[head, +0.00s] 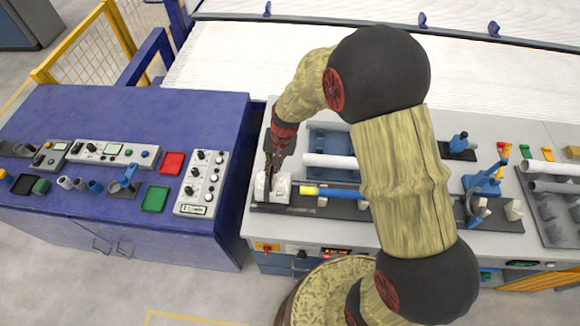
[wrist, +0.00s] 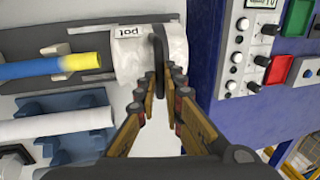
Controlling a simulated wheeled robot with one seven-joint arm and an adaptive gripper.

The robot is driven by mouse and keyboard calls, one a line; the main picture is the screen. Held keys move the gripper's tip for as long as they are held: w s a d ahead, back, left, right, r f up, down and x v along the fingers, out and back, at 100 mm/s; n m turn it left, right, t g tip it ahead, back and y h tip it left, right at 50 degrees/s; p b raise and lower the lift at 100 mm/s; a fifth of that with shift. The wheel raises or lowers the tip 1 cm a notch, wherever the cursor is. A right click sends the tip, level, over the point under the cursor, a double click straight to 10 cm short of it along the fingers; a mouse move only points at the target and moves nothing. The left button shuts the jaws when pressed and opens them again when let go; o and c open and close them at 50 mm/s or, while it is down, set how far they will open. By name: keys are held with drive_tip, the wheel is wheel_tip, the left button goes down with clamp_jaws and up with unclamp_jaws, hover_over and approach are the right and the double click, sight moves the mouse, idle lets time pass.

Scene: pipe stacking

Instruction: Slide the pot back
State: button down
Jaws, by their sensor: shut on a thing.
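The pot is a white block with a "pot" label and a dark upright handle. It sits on a dark rail at the left end of the grey workbench in the head view (head: 281,190), and it also shows at the top of the wrist view (wrist: 135,62). My gripper (head: 270,172) reaches down on it, and in the wrist view its fingers (wrist: 163,82) are closed in on the handle. A blue pipe with a yellow end (head: 335,193) lies in line with the pot. The wrist view shows a small gap between the yellow tip and the pot.
A white pipe (head: 330,161) lies on a blue holder behind the rail. A blue cabinet (head: 222,110) with a knob panel (head: 202,183) and red and green trays stands close on the left. My arm hides the middle of the bench. Blue clamps (head: 484,182) stand to the right.

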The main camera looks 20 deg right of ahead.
drive_tip(key=shift+w+a, duration=0.2)
drive_tip(key=shift+a, duration=0.15)
drive_tip(key=c, duration=1.9)
unclamp_jaws()
drive_tip(key=shift+a, duration=0.15)
wheel_tip(320, 180, up, 12)
drive_tip(key=d, duration=0.2)
drive_tip(key=shift+s, duration=0.45)
drive_tip(key=shift+d+f, duration=0.1)
drive_tip(key=shift+f, duration=0.05)
